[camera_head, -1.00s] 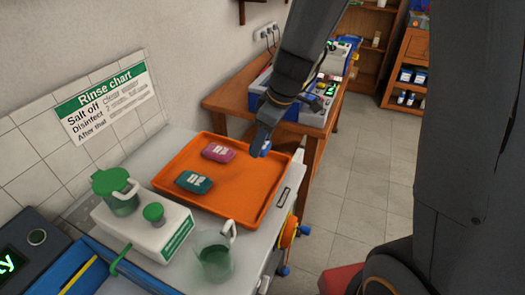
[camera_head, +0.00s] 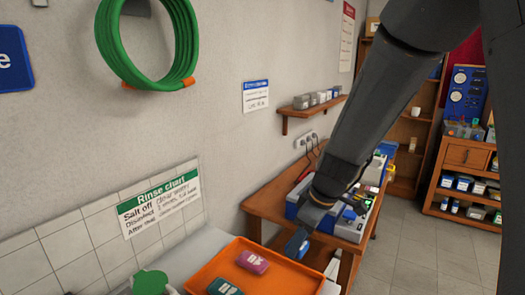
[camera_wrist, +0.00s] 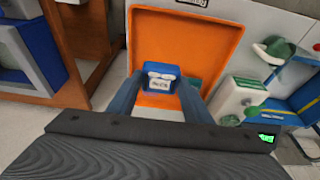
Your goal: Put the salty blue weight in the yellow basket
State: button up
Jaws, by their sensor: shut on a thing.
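The blue weight (camera_wrist: 162,82) has white patches on its face. My gripper (camera_wrist: 160,88) is shut on it, one finger on each side. In the head view, my gripper (camera_head: 304,228) holds the blue weight (camera_head: 297,243) in the air by the far right edge of the orange tray (camera_head: 215,262). A magenta weight (camera_head: 252,262) and a teal weight (camera_head: 225,287) lie in the tray. The teal weight also shows partly behind a finger in the wrist view (camera_wrist: 195,82). No yellow basket is in view.
A wooden table (camera_head: 262,207) with a blue and grey device (camera_head: 350,226) stands beyond the tray. A wall shelf (camera_head: 313,109) holds small grey items. Shelving with containers (camera_head: 463,186) stands at the far right. The tiled floor (camera_head: 425,262) at right is open.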

jog(key=shift+s+r+p, duration=0.25)
jog(key=shift+r+p, duration=0.45)
jog(key=shift+r, duration=0.2)
jog(key=shift+s+r+p, duration=0.2)
jog(key=shift+r+p, duration=0.5)
jog(key=shift+r, duration=0.15)
